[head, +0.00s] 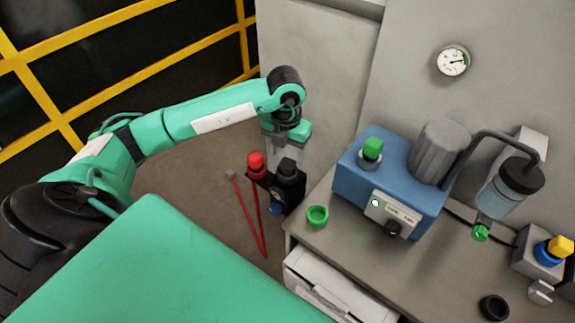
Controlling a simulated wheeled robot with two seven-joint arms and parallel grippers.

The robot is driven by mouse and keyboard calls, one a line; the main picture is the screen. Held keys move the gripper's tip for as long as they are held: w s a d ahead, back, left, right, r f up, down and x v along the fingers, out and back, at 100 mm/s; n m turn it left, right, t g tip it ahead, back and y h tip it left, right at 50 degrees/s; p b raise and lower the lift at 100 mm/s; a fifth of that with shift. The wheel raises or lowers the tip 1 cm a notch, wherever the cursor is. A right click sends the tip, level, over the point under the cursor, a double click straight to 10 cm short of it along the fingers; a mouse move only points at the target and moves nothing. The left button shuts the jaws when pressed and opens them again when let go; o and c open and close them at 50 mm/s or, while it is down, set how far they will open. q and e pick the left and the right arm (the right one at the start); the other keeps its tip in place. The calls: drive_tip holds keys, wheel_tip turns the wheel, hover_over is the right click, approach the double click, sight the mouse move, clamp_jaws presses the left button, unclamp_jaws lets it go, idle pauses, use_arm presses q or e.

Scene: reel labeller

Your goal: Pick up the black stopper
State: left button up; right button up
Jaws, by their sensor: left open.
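The black stopper (288,168) stands upright in a dark holder (293,192) beside the bench, to the right of a red stopper (256,162). My left gripper (285,150) points down just above the black stopper, its fingers open. Whether the fingers reach around the stopper's top or stop short of it cannot be told from this angle. My right gripper is not in view.
A grey bench (385,268) at right carries a blue machine (352,183), a green ring (317,216) and a black ring (494,307). A wall gauge (453,61) hangs above.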

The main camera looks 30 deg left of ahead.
sight(287, 162)
use_arm(q)
drive_tip(key=shift+s+d+f+p, duration=0.15)
drive_tip(key=shift+f+p, duration=0.5)
drive_tip(key=shift+f, duration=1.3)
drive_tip(key=c, duration=1.1)
drive_tip(key=shift+r, duration=0.1)
drive_tip(key=shift+c, duration=0.2)
